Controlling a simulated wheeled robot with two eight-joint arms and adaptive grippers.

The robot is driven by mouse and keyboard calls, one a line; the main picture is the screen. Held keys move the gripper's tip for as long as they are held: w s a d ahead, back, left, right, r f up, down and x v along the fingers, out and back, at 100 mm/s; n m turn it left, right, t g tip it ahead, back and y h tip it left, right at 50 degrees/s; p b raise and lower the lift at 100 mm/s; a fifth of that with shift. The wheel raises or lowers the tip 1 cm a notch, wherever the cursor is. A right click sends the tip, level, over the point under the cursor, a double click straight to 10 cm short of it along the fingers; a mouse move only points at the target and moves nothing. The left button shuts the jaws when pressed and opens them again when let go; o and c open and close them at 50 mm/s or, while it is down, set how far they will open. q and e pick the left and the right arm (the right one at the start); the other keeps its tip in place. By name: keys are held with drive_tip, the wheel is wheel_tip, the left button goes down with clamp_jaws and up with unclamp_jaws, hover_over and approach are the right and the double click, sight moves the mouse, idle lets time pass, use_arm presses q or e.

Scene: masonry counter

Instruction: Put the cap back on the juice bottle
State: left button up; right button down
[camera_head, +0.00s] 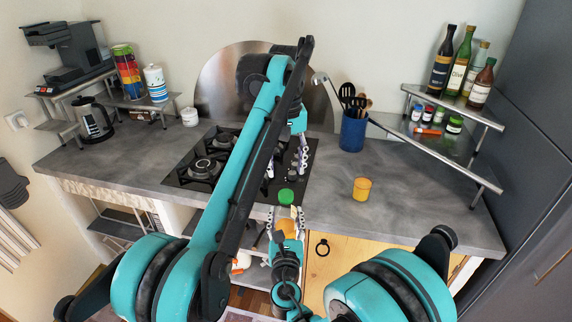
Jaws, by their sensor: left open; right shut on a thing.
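The juice bottle (285,212) shows as a small orange patch at the counter's front edge, mostly hidden by my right gripper. My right gripper (288,216) is shut on it. The green cap (286,196) appears at the bottle's top; I cannot tell whether it is fully seated. My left gripper (286,168) is open, its two fingers spread above and behind the cap, apart from it in the picture. My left arm crosses the middle of the view and hides part of the hob.
A black hob (203,170) lies left of the grippers. A yellow cup (361,188) and a blue utensil pot (353,132) stand to the right. A corner shelf (450,146) holds jars and bottles. The counter (420,195) right of the cup is clear.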

sight(286, 193)
use_arm(q)
drive_tip(key=shift+f, duration=4)
clamp_jaws()
drive_tip(key=shift+o, duration=0.7)
unclamp_jaws()
